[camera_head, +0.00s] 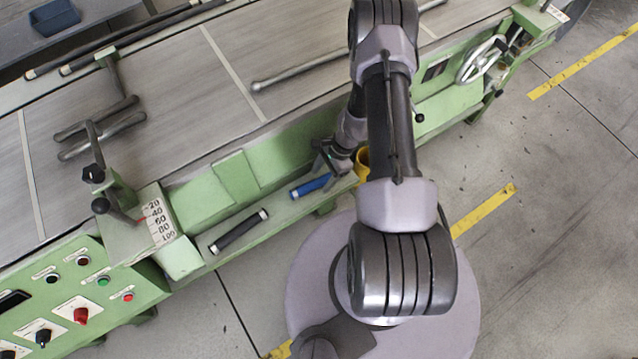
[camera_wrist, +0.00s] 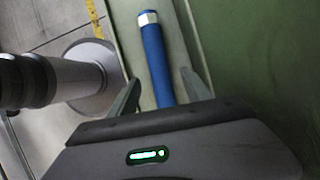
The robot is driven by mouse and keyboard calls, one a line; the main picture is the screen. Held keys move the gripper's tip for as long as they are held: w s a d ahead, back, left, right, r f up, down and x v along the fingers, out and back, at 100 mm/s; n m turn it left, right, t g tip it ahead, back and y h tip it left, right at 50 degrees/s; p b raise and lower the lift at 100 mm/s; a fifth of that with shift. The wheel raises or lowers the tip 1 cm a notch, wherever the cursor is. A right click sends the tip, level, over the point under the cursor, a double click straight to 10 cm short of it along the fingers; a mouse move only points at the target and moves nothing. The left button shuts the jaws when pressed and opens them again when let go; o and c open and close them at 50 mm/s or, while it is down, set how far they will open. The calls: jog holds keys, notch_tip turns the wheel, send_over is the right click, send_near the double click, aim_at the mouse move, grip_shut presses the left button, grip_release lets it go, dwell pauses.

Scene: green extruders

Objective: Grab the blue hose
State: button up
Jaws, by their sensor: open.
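The blue hose (camera_head: 310,186) lies on the green ledge (camera_head: 290,210) along the side of the machine in the head view. It is a short blue tube with a silvery end. In the wrist view the blue hose (camera_wrist: 157,62) runs away from between the fingers, its metal end at the far top. My gripper (camera_head: 332,168) is at the hose's right end in the head view. In the wrist view my gripper (camera_wrist: 160,92) is open, with one finger on each side of the hose and visible gaps. The hose's near end is hidden behind the gripper body.
A black hose (camera_head: 239,231) lies on the same ledge to the left. A yellow cup-like object (camera_head: 362,160) stands just right of my gripper, partly hidden by my arm. The green machine wall (camera_wrist: 250,50) rises close on the right in the wrist view.

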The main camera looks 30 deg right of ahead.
jog(key=shift+x, duration=0.9)
jog(key=shift+r, duration=0.1)
jog(key=shift+c, duration=0.3)
grip_shut()
